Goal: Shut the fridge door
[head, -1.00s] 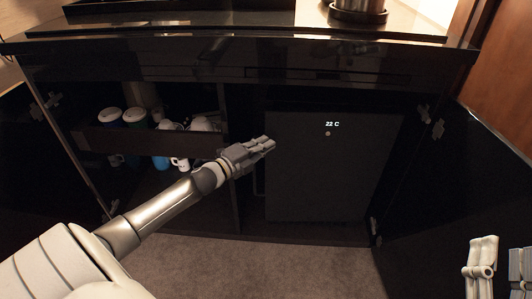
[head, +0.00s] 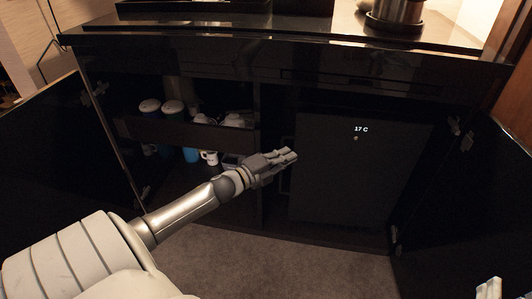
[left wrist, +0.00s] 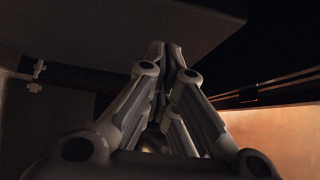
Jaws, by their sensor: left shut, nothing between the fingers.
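The fridge door (head: 358,185) is a dark flat panel inside the right part of the minibar cabinet. A lit "17 C" display (head: 361,129) is near its top, with a small round spot below it. It looks roughly flush with the cabinet, but I cannot tell if it is fully shut. My left gripper (head: 290,155) is shut and empty, with its fingertips at the door's left edge; contact cannot be made out. It also shows in the left wrist view (left wrist: 165,52). My right gripper (head: 490,289) is only partly visible at the bottom right corner.
Open dark cabinet doors stand at the left (head: 65,160) and right (head: 465,195). Left of the fridge, a drawer (head: 190,133) holds cups and canisters, with a white mug (head: 209,157) below. The counter (head: 290,42) overhangs above. Carpet (head: 270,265) lies in front.

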